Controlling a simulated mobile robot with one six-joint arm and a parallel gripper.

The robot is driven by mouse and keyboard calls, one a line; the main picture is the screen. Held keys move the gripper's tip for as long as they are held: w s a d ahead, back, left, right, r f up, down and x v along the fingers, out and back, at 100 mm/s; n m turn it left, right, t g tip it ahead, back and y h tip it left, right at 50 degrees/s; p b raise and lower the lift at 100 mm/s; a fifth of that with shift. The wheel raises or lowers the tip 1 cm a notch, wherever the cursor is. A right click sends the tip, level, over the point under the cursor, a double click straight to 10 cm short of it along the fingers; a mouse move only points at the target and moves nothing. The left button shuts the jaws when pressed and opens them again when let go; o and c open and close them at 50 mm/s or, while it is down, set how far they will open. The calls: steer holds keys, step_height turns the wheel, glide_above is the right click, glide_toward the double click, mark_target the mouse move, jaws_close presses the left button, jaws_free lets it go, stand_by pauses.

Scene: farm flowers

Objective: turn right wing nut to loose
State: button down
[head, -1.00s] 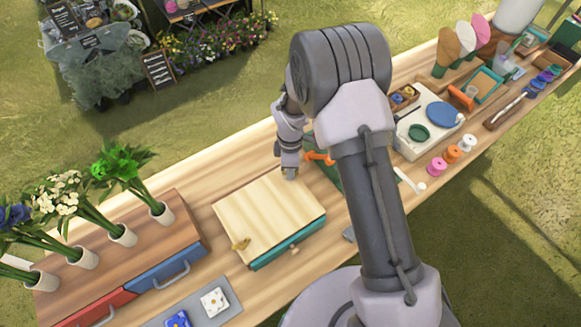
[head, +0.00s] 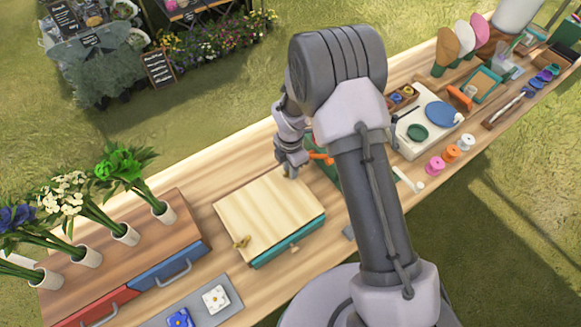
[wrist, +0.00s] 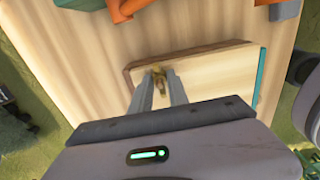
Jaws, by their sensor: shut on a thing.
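The press (head: 265,215) is a pale wooden board over a teal layer, lying flat on the bench. One brass wing nut (head: 241,242) shows at its near-left corner in the head view. The right wing nut (wrist: 158,72) shows in the wrist view, between my fingertips near the board's edge. My gripper (head: 291,171) points down at the board's far-right corner and is shut on this nut. In the wrist view the fingers (wrist: 160,84) stand on both sides of it. The head view hides the held nut behind the gripper.
An orange-handled tool (head: 319,156) lies close to the right of my gripper. A white device with a blue disc (head: 441,113) stands farther right. Vases of flowers (head: 126,235) and a chest with a blue drawer (head: 170,266) are at left. Bare bench lies between chest and press.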

stand_by(0.4)
steer(key=c, duration=1.3)
jaws_free()
steer(key=shift+o, duration=0.2)
step_height(320, 180, up, 17)
steer(key=p, duration=0.3)
steer(key=shift+r, duration=0.2)
